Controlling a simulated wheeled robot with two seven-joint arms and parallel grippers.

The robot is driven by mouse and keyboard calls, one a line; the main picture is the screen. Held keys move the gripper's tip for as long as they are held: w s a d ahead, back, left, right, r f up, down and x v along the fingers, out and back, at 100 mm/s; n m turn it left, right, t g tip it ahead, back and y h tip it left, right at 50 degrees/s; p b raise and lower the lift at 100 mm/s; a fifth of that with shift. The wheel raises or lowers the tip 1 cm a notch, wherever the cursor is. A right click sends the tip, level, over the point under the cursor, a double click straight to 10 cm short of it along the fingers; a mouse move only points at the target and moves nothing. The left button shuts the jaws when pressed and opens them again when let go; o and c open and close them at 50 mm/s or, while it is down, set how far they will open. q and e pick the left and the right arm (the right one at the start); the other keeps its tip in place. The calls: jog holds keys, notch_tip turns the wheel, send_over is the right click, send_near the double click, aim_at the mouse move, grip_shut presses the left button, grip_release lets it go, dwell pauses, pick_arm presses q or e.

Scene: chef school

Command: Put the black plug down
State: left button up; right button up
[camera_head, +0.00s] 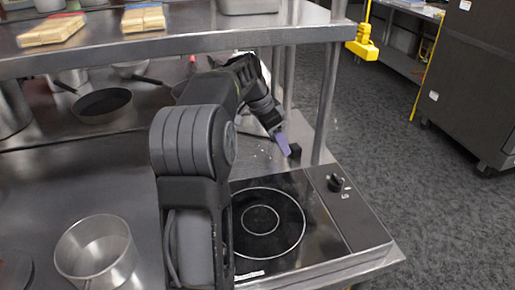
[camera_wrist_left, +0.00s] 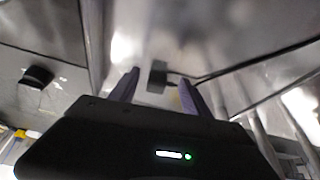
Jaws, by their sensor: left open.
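The black plug (camera_head: 295,151) lies on the steel counter just behind the induction cooktop (camera_head: 262,222), near the counter's right edge. In the left wrist view the plug (camera_wrist_left: 157,76) shows between and just beyond my two purple fingertips, with a dark cord leading off to the right. My left gripper (camera_head: 283,144) is open, with its tips down close to the plug; in the head view one purple finger shows right beside it. I cannot tell whether a finger touches the plug. My right gripper is not in view.
A steel pot (camera_head: 96,250) stands at the front left, and a dark pan (camera_head: 102,104) lies under the upper shelf (camera_head: 190,42). A shelf post (camera_head: 327,100) rises close to the right of my gripper. The cooktop knob (camera_head: 335,183) faces up. Open floor lies right.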

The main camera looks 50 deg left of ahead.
pick_arm(q)
jog(key=s, duration=0.2)
jog(key=s+a, duration=0.1)
jog(key=s, duration=0.1)
jog(key=s+a+b, duration=0.1)
jog(key=s, duration=0.1)
jog(key=shift+s, duration=0.15)
dwell(0.6)
